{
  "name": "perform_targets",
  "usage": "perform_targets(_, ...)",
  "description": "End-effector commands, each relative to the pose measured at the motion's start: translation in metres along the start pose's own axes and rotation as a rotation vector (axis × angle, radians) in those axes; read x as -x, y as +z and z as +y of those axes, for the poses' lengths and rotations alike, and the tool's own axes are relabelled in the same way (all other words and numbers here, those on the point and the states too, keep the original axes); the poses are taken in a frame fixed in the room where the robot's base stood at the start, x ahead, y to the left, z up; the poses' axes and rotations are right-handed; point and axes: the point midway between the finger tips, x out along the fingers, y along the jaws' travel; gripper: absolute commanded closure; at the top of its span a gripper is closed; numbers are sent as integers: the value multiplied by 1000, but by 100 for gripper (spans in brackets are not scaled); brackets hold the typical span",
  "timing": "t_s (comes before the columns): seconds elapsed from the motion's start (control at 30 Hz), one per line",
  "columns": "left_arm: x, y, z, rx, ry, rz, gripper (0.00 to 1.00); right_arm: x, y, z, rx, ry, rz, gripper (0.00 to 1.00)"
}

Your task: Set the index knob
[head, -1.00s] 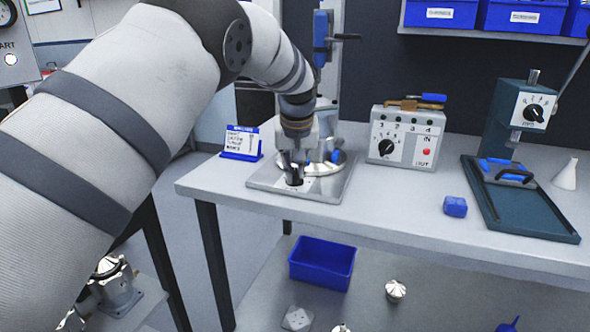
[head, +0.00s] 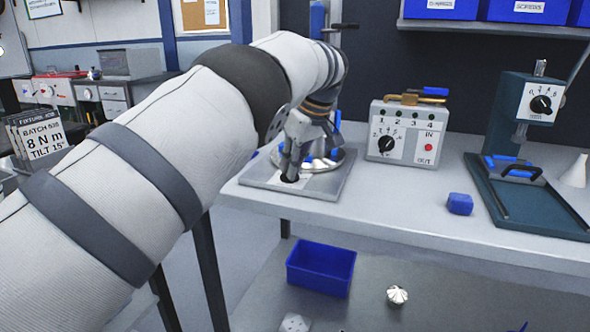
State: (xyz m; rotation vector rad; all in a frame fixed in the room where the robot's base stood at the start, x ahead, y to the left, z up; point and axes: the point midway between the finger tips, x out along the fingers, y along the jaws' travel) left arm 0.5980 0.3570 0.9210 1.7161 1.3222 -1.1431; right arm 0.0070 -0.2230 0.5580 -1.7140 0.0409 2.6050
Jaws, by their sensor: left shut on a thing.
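My left gripper (head: 291,176) reaches down to the grey plate (head: 332,186) at the left end of the bench. It is shut on a small black knob (head: 290,179) at the plate's front left. The fingers and wrist hide most of this knob and its dial markings, so its setting cannot be read. A shiny round metal housing (head: 322,162) sits behind the gripper on the plate, partly hidden. My right gripper is not in view.
A control box (head: 404,134) with its own black dial stands to the right. A blue block (head: 460,204) and a press on a dark green base (head: 540,205) are farther right. A sign (head: 42,137) reads 8 N m, TILT 15°. A blue bin (head: 321,268) is below.

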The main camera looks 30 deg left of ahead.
Motion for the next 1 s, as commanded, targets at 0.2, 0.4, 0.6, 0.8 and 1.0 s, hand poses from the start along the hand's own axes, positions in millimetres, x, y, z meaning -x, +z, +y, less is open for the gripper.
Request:
perform_targets(0.2, -3, 1, 1, 67, -31, -3, 100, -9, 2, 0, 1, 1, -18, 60)
perform_targets(0.4, -2, 1, 1, 90, -42, -4, 100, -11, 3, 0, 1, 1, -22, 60)
perform_targets(0.6, -2, 1, 0, 94, -43, -4, 100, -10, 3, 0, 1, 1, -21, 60)
perform_targets(0.8, -2, 1, 0, 93, -43, -5, 82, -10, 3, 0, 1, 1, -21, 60)
perform_targets(1.0, -1, 0, 1, 93, -41, -3, 69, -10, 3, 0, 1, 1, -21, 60)
